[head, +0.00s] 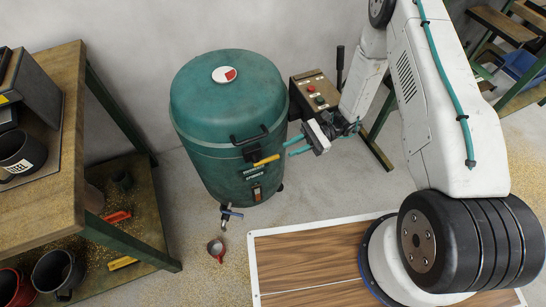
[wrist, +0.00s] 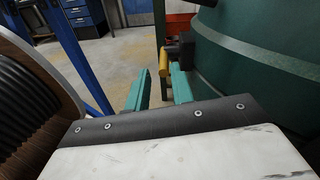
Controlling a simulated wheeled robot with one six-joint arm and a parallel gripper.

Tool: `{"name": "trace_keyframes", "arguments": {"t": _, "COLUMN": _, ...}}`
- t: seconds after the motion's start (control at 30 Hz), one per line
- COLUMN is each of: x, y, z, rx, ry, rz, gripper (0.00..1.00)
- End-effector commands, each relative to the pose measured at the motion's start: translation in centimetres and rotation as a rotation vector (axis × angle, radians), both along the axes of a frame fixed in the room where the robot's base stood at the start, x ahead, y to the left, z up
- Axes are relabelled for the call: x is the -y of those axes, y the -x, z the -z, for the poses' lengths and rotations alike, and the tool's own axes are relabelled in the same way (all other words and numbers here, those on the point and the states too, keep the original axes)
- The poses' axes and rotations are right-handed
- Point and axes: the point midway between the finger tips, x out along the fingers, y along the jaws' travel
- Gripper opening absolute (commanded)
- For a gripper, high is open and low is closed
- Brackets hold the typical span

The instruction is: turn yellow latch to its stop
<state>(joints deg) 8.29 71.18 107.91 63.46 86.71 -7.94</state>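The yellow latch (head: 266,160) is a short bar on the front of a green lidded drum (head: 215,165), just under the lid's black handle (head: 250,135). In the head view it lies nearly level, tilted slightly up to the right. My gripper (head: 288,148) is to the right of the latch, its two teal fingers pointing left toward it. In the wrist view the yellow latch (wrist: 163,58) stands beyond the fingertips, beside a dark mount. My gripper (wrist: 158,88) is open with nothing between its fingers. I see no contact with the latch.
A control box (head: 316,92) with a lever stands right of the drum. A tap (head: 230,212) projects low at its front, above a small metal cup (head: 216,248). A wooden bench (head: 50,170) stands left.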

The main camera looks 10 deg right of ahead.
Motion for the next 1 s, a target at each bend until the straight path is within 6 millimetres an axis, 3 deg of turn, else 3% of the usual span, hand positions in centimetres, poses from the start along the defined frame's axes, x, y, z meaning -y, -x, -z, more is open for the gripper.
{"name": "trace_keyframes", "arguments": {"t": 0.1, "x": -0.4, "y": 0.0, "z": 1.6, "rx": 0.010, "ry": -0.048, "rz": 0.022, "gripper": 0.23}}
{"name": "trace_keyframes", "arguments": {"t": 0.23, "x": -0.8, "y": 0.0, "z": 2.2, "rx": 0.020, "ry": -0.071, "rz": 0.036, "gripper": 0.23}}
{"name": "trace_keyframes", "arguments": {"t": 0.7, "x": -6.9, "y": 1.8, "z": 2.2, "rx": 0.023, "ry": -0.075, "rz": 0.034, "gripper": 0.23}}
{"name": "trace_keyframes", "arguments": {"t": 1.0, "x": -8.1, "y": 2.1, "z": 2.2, "rx": 0.022, "ry": -0.074, "rz": 0.037, "gripper": 0.23}}
